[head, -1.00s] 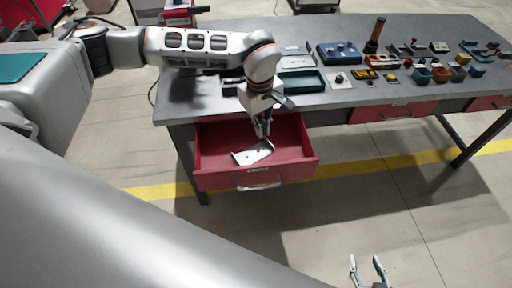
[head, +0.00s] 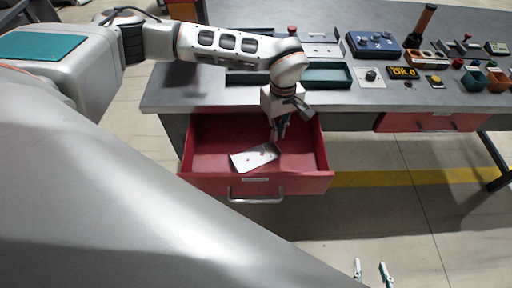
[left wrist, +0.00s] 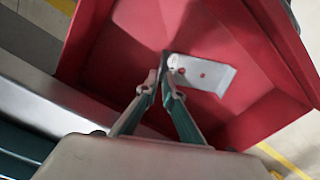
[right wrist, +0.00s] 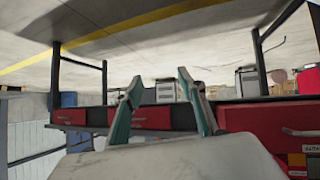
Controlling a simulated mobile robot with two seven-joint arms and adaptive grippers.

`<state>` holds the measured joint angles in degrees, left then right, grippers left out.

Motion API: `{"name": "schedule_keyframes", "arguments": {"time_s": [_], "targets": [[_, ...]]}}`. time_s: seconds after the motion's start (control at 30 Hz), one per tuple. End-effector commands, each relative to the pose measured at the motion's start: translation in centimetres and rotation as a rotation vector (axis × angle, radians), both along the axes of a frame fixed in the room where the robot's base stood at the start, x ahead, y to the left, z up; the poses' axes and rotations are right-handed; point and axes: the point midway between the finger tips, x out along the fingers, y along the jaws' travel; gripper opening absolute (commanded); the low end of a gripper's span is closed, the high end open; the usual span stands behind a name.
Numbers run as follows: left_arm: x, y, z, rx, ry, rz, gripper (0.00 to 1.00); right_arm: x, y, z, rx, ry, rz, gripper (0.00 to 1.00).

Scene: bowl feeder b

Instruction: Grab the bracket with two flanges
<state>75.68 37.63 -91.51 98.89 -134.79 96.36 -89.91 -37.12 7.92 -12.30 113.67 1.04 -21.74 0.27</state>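The bracket (head: 254,158) is a pale metal plate with small reddish spots, inside the open red drawer (head: 206,165). In the left wrist view the bracket (left wrist: 205,74) lies just right of the fingertips. My left gripper (head: 277,136) reaches down into the drawer at the bracket's upper right end. In the left wrist view my left gripper (left wrist: 161,76) has its fingertips close together at the bracket's edge, with a thin dark part between them; it appears shut on that edge. The exact contact is hard to see. My right gripper (right wrist: 156,82) is open and empty, away from the drawer.
The drawer walls stand close around my left gripper. The grey workbench (head: 210,88) above holds a green tray (head: 326,76), a blue box (head: 373,45), a display reading "OK 0" (head: 404,72) and several small parts. The floor right of the drawer is clear.

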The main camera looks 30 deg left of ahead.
Motion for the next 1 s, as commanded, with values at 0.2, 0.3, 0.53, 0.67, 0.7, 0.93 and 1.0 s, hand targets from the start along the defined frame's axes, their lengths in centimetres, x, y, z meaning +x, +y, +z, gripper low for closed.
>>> {"name": "schedule_keyframes", "arguments": {"time_s": [0.2, 0.3, 0.53, 0.67, 0.7, 0.93, 1.0], "targets": [[-0.1, 0.1, -2.3, -0.001, 0.002, 0.0, 0.07, 0.5, -0.4, 0.3, -0.005, -0.013, -0.002, 0.4], [-0.1, 0.3, -3.7, -0.001, 0.004, 0.001, 0.07, 0.6, -0.5, 0.2, -0.007, -0.014, -0.003, 0.4], [0.0, 0.4, -6.4, -0.001, 0.002, 0.001, 0.07, 0.6, -0.7, -0.1, -0.012, -0.012, -0.004, 0.4], [0.1, 0.4, -6.7, -0.001, -0.001, 0.001, 0.07, 0.7, -0.7, 0.0, -0.013, -0.015, -0.004, 0.4], [0.1, 0.5, -6.7, -0.001, -0.001, 0.0, 0.07, 0.8, -0.7, 0.0, -0.014, -0.016, -0.004, 0.4], [0.1, 0.4, -6.7, -0.001, -0.001, 0.0, 0.0, 0.8, -0.7, 0.1, -0.014, -0.017, -0.004, 0.4], [0.1, 0.4, -6.7, -0.001, -0.001, 0.0, 0.0, 0.8, -0.7, 0.1, -0.014, -0.017, -0.004, 0.4]]}}
